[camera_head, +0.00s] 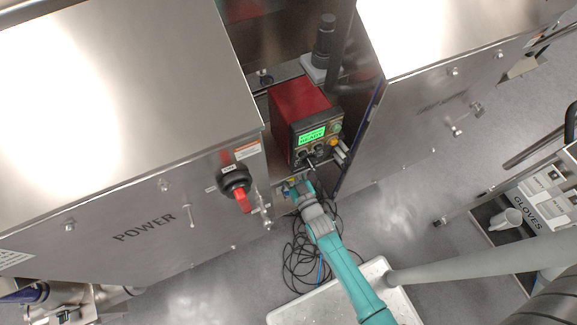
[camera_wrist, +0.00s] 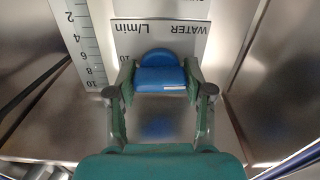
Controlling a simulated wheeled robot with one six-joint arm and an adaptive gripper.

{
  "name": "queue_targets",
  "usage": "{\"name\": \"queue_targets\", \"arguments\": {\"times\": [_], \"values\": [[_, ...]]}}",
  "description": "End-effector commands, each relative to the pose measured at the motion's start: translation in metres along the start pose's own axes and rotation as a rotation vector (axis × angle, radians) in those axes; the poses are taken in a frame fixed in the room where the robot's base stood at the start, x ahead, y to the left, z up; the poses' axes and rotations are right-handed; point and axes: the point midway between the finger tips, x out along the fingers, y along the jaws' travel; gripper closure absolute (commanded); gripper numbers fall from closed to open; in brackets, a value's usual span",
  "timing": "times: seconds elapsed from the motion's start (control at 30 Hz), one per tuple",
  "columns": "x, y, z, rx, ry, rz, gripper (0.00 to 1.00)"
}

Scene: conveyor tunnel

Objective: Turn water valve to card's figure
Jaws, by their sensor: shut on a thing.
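In the wrist view a blue valve knob (camera_wrist: 160,62) sits between my fingers. My gripper (camera_wrist: 160,82) is shut on it, one finger on each side. A white mark (camera_wrist: 176,88) shows on the knob's near face. In the head view my gripper (camera_head: 293,188) is at the gap below the red unit, and the knob is hidden there. I cannot make out a card with a figure in either view.
A white scale (camera_wrist: 82,40) with numbers stands left of the plate. In the head view, a red unit (camera_head: 297,108) with a green READY screen is just above my gripper. A red-handled POWER switch (camera_head: 238,188) is to the left. Dark cables (camera_head: 300,262) lie on the floor.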

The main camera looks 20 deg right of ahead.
Motion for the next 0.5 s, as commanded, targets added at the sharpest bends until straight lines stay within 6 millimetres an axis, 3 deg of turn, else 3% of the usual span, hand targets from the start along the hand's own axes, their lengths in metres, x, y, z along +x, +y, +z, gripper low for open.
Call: {"name": "queue_targets", "arguments": {"times": [0.5], "values": [[0.0002,0.0008,-0.0002,0.460,0.001,0.000,0.83]]}}
